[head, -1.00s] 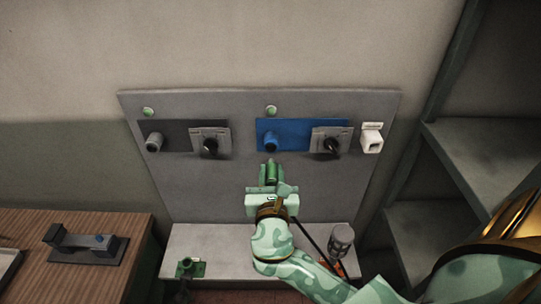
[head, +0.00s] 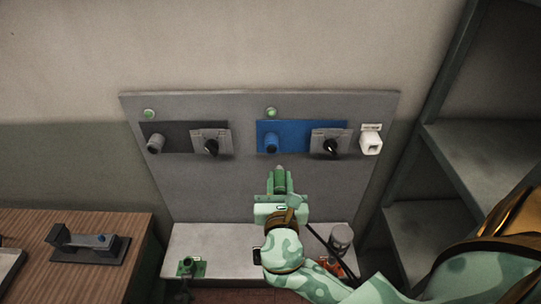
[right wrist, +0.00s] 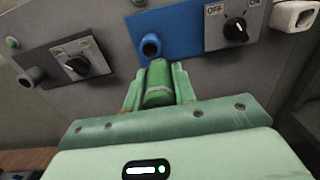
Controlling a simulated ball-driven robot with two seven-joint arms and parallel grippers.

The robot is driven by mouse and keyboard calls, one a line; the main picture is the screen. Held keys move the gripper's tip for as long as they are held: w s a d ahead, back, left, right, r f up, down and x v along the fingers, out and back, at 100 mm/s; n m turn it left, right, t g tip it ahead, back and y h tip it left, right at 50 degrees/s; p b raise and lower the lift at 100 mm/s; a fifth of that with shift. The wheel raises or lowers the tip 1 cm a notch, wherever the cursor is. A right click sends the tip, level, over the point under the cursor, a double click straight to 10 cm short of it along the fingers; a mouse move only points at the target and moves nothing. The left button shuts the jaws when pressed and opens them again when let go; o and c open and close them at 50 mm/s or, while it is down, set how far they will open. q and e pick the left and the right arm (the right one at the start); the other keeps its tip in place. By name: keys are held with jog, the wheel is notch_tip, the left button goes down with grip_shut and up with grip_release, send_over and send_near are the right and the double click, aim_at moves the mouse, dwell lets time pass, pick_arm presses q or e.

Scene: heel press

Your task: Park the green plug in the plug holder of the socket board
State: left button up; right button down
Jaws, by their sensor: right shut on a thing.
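My right gripper (head: 280,184) is shut on the green plug (right wrist: 158,84), a short green cylinder held between its two fingers. The plug also shows in the head view (head: 280,180), below the blue panel and apart from its socket. The grey socket board (head: 225,185) stands against the wall. A white box-shaped holder (head: 370,143) with a dark opening sits at the board's right edge, up and to the right of the gripper. It is partly cut off in the right wrist view (right wrist: 294,16). My left gripper is not in view.
The board carries a blue panel (head: 288,130) and a dark panel (head: 180,130), each with a round socket and a rotary switch. A pale ledge (head: 225,240) runs below. A wooden table (head: 105,225) stands left, shelves (head: 465,150) right.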

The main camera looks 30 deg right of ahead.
jog(key=s+d, duration=0.6)
jog(key=d, duration=0.5)
jog(key=s+d+p, duration=0.1)
jog(key=s+d, duration=0.6)
jog(key=d, duration=0.4)
jog(key=shift+s, duration=0.2)
dwell(0.5)
jog(key=shift+p+x, duration=0.5)
jog(key=shift+x, duration=2)
jog(key=shift+a, duration=0.1)
jog(key=shift+p+x, duration=0.3)
jog(key=shift+x, duration=1.15)
